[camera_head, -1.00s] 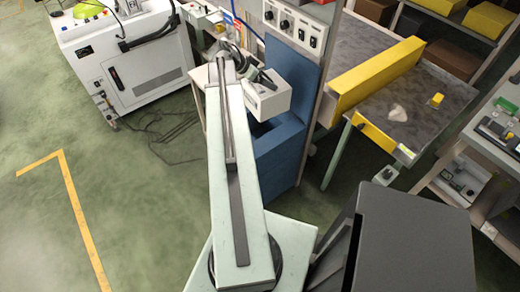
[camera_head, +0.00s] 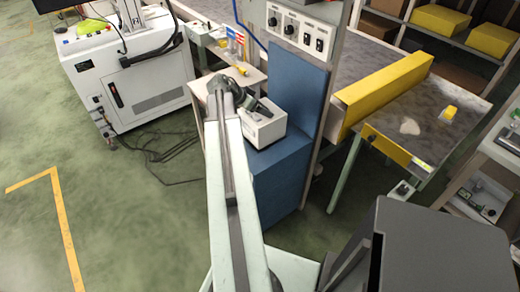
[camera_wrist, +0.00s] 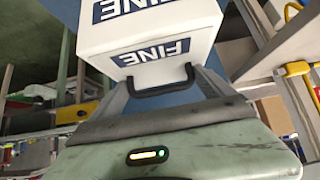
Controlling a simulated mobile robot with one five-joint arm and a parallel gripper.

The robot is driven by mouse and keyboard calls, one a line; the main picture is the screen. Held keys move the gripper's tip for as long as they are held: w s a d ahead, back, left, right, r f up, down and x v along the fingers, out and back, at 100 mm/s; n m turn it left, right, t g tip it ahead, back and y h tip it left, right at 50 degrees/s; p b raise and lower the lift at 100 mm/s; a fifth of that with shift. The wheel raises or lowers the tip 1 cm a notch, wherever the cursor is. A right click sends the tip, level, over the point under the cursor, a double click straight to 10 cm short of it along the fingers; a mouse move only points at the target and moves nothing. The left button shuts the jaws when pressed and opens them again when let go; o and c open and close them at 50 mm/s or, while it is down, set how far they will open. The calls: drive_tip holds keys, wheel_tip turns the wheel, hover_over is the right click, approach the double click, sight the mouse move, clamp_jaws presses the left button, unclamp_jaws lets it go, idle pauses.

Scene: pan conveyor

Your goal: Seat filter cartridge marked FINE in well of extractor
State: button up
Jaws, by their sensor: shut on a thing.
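My gripper (camera_head: 250,104) is shut on the black handle of a white filter cartridge (camera_head: 265,131). In the wrist view, the cartridge (camera_wrist: 150,32) shows "FINE" in dark blue on two faces, and my gripper (camera_wrist: 161,84) grips its handle. I take the blue machine (camera_head: 284,172) with the panel of knobs and switches to be the extractor. In the head view, the cartridge overlaps the recess between its blue back panel and lower front block. The well is hidden behind the cartridge. I cannot tell whether the cartridge touches the machine.
A white cabinet (camera_head: 150,84) with cables stands on the left. A small bench (camera_head: 226,75) lies behind my arm. A grey table (camera_head: 390,68) with a yellow beam (camera_head: 385,88) is right of the blue machine. The green floor at left is open.

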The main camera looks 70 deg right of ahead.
sight(248, 134)
wheel_tip(248, 134, down, 18)
drive_tip(key=b, duration=1.6)
drive_tip(key=shift+f, duration=0.2)
drive_tip(key=o, duration=1.8)
drive_tip(key=p+v, duration=0.8)
drive_tip(key=v, duration=0.4)
drive_tip(key=shift+s+r, duration=0.15)
drive_tip(key=shift+r, duration=0.15)
drive_tip(key=shift+f, duration=0.1)
